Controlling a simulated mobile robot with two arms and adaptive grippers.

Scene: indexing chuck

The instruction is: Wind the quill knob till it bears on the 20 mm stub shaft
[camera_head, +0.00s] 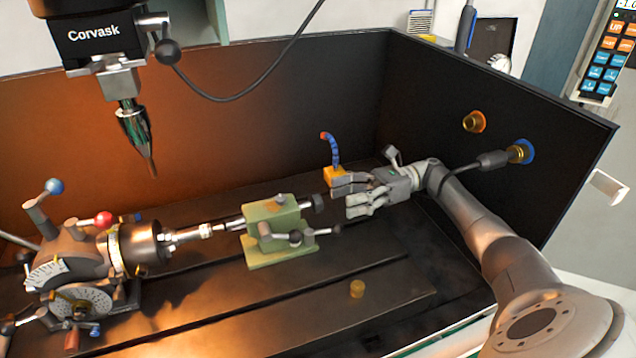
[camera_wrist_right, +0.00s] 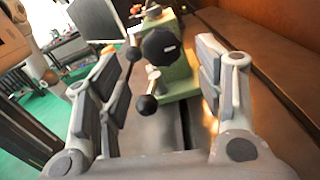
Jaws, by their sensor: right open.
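The dark quill knob (camera_head: 318,202) is at the right end of the green tailstock (camera_head: 262,258). In the right wrist view the lobed knob (camera_wrist_right: 161,46) faces the camera between the fingers. My right gripper (camera_head: 344,195) is open and empty, just right of the knob, its fingers pointing at it. It appears apart from the knob. The pale stub shaft (camera_head: 190,235) lies level in the dark chuck (camera_head: 138,247) of the indexing head at left. The quill tip (camera_head: 236,224) points at the shaft's free end. I cannot tell whether they touch. My left gripper is out of view.
A blue coolant nozzle (camera_head: 330,150) stands behind my right gripper. The spindle (camera_head: 133,128) hangs above the chuck. Dark walls enclose the back and right.

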